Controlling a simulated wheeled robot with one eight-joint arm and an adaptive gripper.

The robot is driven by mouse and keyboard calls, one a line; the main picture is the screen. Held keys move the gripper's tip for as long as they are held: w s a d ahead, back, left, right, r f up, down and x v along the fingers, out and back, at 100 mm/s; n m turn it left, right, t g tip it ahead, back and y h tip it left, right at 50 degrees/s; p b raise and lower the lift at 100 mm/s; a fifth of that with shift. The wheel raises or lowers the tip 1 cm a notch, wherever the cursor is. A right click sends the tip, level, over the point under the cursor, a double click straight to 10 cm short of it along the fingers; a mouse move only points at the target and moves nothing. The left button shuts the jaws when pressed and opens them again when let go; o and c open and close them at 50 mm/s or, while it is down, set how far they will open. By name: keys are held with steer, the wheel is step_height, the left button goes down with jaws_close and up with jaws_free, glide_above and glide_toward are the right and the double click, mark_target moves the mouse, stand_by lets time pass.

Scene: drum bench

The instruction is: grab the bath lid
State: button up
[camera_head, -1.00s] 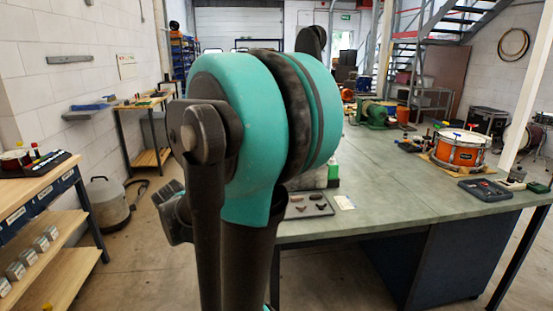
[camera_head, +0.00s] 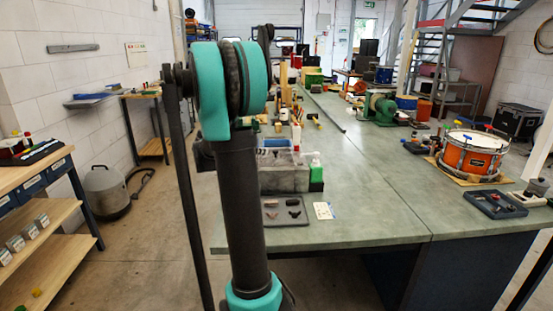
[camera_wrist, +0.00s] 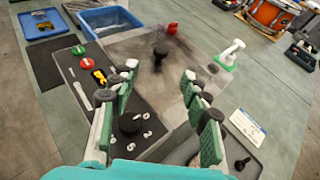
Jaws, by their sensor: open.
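The bath lid (camera_wrist: 183,62) looks like a flat grey plate with a black knob (camera_wrist: 160,50) standing up from it, in the wrist view. In the head view the grey bath (camera_head: 284,179) stands near the front left of the bench, partly behind my arm. My gripper (camera_wrist: 160,73) is open and empty, with its green-padded fingers on either side of the lid's near part. The knob shows beyond the fingertips, between them in the picture. I cannot tell the height gap. My gripper is hidden in the head view.
A drum (camera_head: 470,153) sits right. The bench's front middle (camera_head: 375,215) is clear.

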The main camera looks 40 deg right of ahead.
mark_target(274, 151)
steer(key=x, duration=0.5)
steer(key=shift+w+d+f, duration=0.1)
steer(key=shift+d+f, duration=0.05)
steer(key=shift+x, duration=2.6)
steer(key=shift+c, duration=0.5)
jaws_close()
